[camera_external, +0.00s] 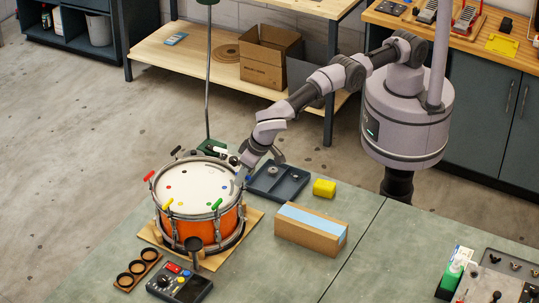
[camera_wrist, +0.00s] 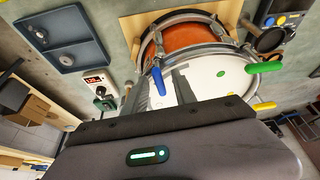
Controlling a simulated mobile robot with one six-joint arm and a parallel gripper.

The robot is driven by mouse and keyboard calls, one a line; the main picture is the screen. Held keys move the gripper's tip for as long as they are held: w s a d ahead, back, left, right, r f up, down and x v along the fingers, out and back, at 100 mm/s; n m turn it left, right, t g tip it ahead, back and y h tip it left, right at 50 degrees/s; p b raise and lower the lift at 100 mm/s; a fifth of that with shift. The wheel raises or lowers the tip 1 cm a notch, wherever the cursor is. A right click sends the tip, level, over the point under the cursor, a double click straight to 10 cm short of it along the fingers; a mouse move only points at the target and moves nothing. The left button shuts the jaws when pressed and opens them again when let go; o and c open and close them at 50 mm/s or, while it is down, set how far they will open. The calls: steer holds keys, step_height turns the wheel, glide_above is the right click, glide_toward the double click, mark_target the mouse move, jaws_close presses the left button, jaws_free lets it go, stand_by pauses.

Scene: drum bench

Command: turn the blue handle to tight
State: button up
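The orange drum (camera_external: 226,221) with a white head stands on a wooden board, with coloured handles around its rim. The blue handle (camera_external: 249,178) is on the rim's right side, just under my gripper (camera_external: 247,167). In the wrist view the blue handle (camera_wrist: 158,81) appears in the gap between the two fingers of my gripper (camera_wrist: 163,91). The fingers look apart, with space beside the handle. I cannot tell whether either finger touches it. Part of the fingers is hidden behind the gripper body.
A grey tray (camera_external: 262,190), a yellow block (camera_external: 324,188) and a cardboard box (camera_external: 305,238) lie to the right. A control box (camera_external: 190,290) stands in front.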

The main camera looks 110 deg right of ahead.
steer(key=p+v, duration=0.2)
steer(key=v, duration=1.5)
steer(key=shift+p, duration=0.3)
steer(key=shift+r, duration=0.1)
steer(key=s+d+r+n+y+b, duration=0.1)
steer(key=s+d+r+b, duration=0.4)
steer(key=d, duration=0.3)
steer(key=s+d+r+n+y+b, duration=0.1)
steer(key=s+d+r+y+b, duration=0.1)
steer(key=s+d+b, duration=0.55)
steer(key=s+d+f+n+t+y+b, duration=0.1)
steer(key=s+d+f+b, duration=0.2)
steer(key=s, duration=0.9)
steer(key=s+d+f+t+y+b, duration=0.1)
steer(key=s+d+f+b, duration=0.2)
steer(key=s+d+f, duration=0.4)
steer(key=s+f, duration=0.4)
steer(key=s, duration=0.2)
steer(key=shift+s+n, duration=0.2)
steer(key=shift+n, duration=0.2)
